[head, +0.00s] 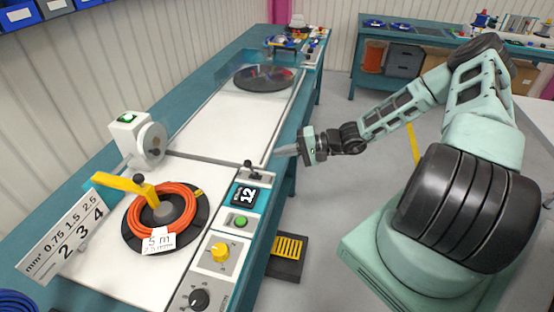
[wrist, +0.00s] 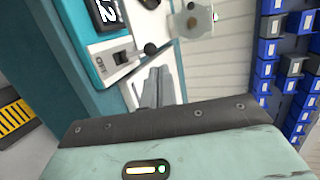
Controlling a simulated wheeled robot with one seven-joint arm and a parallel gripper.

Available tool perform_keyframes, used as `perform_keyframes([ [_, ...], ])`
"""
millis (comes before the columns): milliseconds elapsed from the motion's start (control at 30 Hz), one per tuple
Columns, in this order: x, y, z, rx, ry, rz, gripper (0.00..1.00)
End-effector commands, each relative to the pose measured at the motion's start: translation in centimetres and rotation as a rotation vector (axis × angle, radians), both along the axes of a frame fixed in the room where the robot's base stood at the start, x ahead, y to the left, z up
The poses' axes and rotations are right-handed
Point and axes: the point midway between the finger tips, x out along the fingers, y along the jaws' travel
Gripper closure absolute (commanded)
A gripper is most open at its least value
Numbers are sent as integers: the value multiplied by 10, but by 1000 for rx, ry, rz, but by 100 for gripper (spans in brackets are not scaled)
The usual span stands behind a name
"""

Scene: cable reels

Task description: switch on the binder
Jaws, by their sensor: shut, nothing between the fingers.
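My gripper (head: 285,151) is shut and empty, just right of the bench's front edge beside a small black-knobbed lever (head: 249,168). In the wrist view its fingers (wrist: 156,92) lie together below a panel. That panel carries a black switch (wrist: 122,58) with a small label too blurred to read for sure; the black knob (wrist: 150,48) is beside it. The fingers appear apart from both. No part is clearly readable as the binder. A white box with a green light (head: 127,119) and a clear disc stands at the bench's back.
An orange cable coil (head: 152,212) lies on a black reel under a yellow arm. A yellow-striped pedal (head: 287,248) is on the floor.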

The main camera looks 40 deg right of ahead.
Motion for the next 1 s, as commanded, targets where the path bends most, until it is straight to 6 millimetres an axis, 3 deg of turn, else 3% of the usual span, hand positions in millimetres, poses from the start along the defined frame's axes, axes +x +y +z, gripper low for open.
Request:
perform_keyframes([
  [433,-35,-45,38,-2,0,-1,100],
  [1000,-40,-50,45,1,1,1,100],
])
